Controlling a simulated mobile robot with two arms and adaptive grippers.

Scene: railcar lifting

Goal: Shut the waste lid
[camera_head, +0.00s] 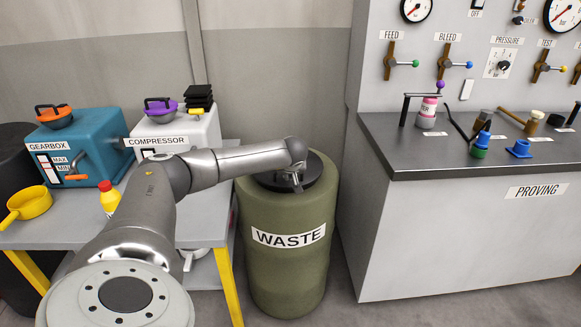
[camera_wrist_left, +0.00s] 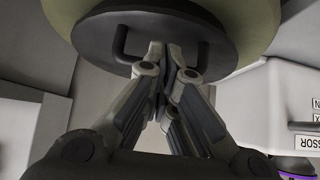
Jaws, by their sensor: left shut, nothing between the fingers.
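The green waste barrel (camera_head: 288,270) stands on the floor between the table and the bench, with a WASTE label on its front. Its dark round lid (camera_head: 322,172) lies across the barrel top and looks about level; I cannot tell whether it is fully seated. My left gripper (camera_head: 297,182) is over the lid, fingers shut and empty. In the left wrist view the lid (camera_wrist_left: 95,32) has a dark bar handle (camera_wrist_left: 123,45), and the fingertips (camera_wrist_left: 168,52) are at or just above the lid by the handle; contact is unclear. My right gripper is not in view.
Left of the barrel, a table (camera_head: 205,232) holds a teal gearbox (camera_head: 75,148), a white compressor (camera_head: 190,132), a yellow pan (camera_head: 27,204) and a red-capped bottle (camera_head: 109,198). Right of it stands the proving bench (camera_head: 450,225) with several small items.

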